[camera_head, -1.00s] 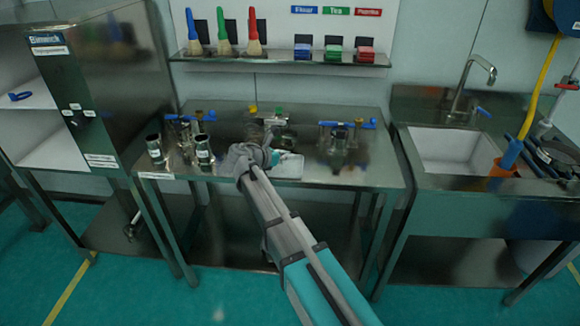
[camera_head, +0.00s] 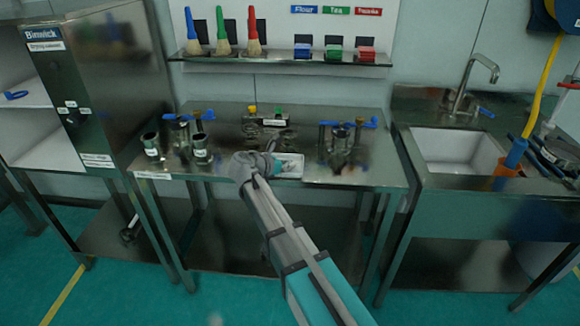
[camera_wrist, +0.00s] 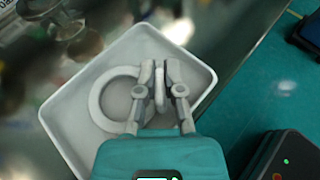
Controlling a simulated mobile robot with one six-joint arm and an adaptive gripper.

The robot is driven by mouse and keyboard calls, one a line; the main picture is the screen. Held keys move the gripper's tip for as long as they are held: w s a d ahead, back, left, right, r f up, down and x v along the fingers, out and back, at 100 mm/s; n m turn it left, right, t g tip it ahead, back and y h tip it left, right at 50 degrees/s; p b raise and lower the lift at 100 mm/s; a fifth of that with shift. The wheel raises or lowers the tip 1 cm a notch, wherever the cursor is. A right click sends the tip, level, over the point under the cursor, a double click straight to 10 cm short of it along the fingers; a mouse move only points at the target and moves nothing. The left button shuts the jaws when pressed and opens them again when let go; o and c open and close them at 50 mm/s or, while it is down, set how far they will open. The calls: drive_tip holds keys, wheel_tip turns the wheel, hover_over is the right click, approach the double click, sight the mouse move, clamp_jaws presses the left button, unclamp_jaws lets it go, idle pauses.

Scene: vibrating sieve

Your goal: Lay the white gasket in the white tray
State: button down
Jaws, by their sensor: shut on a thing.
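The white tray (camera_wrist: 62,128) lies on the metal table; in the head view it (camera_head: 291,176) is at the table's front middle, partly behind my gripper (camera_head: 287,163). The white gasket (camera_wrist: 97,105) is a ring that shows over the tray's inside in the wrist view. My gripper (camera_wrist: 160,76) is shut on the ring's right side, with the ring's edge between the two fingers. The ring looks roughly flat to the tray floor; I cannot tell whether it touches it. The gasket is too small to make out clearly in the head view.
Metal cups (camera_head: 201,150) stand at the table's left. Fittings with blue handles (camera_head: 340,135) stand to the right, and small metal parts (camera_head: 265,122) behind the tray. A sink (camera_head: 456,150) is at the right. The table's front edge runs close to the tray.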

drive_tip(key=shift+f, duration=0.2)
drive_tip(key=c, duration=0.8)
unclamp_jaws()
drive_tip(key=shift+r, duration=0.1)
drive_tip(key=shift+o, duration=0.2)
drive_tip(key=shift+r, duration=0.1)
drive_tip(key=shift+r, duration=0.15)
drive_tip(key=shift+s+a+r, duration=0.1)
drive_tip(key=shift+s+a, duration=0.15)
drive_tip(key=shift+a, duration=0.05)
drive_tip(key=p+v, duration=0.4)
drive_tip(key=v, duration=0.7)
drive_tip(key=shift+p, duration=0.3)
